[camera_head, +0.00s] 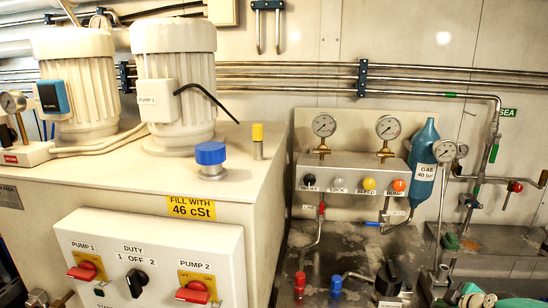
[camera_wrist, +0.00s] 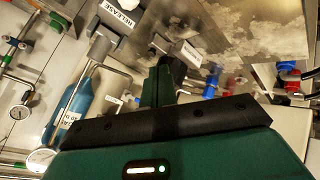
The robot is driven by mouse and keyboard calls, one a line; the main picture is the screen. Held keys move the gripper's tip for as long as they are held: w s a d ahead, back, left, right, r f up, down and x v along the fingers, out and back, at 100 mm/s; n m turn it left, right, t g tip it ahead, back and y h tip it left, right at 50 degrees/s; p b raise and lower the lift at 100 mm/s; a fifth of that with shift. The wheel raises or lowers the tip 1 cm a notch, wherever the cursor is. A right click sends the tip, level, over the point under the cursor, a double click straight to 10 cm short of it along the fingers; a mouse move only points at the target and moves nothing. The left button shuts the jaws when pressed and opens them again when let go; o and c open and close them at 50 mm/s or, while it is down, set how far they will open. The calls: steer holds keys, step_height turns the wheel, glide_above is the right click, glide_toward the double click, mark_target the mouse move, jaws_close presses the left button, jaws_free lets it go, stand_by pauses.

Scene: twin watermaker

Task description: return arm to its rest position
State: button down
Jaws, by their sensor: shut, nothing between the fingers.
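My gripper (camera_wrist: 166,68) shows in the wrist view, its dark fingers together and empty, reaching up from a green body with a black front bar. Beyond it are a grey part labelled RELEASE (camera_wrist: 117,18) and a metal surface with pale stains. I cannot tell how far the fingertips are from these parts. In the head view, green parts at the lower right edge may belong to my arm, but the gripper cannot be made out clearly there. The arm's full posture is not visible.
A blue gas bottle (camera_head: 424,160) hangs beside a gauge panel (camera_head: 345,165) with several coloured knobs. Red (camera_head: 300,284) and blue (camera_head: 336,286) fittings and a black handle (camera_head: 388,279) stand on the bench below. A pump control box (camera_head: 150,250) juts out at left. Pipes run along the wall.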

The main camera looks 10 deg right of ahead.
steer(key=a+f+g, duration=0.1)
steer(key=a+g, duration=0.4)
steer(key=a, duration=1.1)
steer(key=s+a+r+m, duration=0.4)
steer(key=s+a+r, duration=0.4)
steer(key=a, duration=0.3)
steer(key=s+a+r+m+t+y, duration=0.1)
steer(key=s+a+r+m, duration=0.2)
steer(key=s+a+r, duration=0.5)
steer(key=a+r, duration=0.1)
steer(key=a, duration=0.2)
steer(key=shift+r+m, duration=0.4)
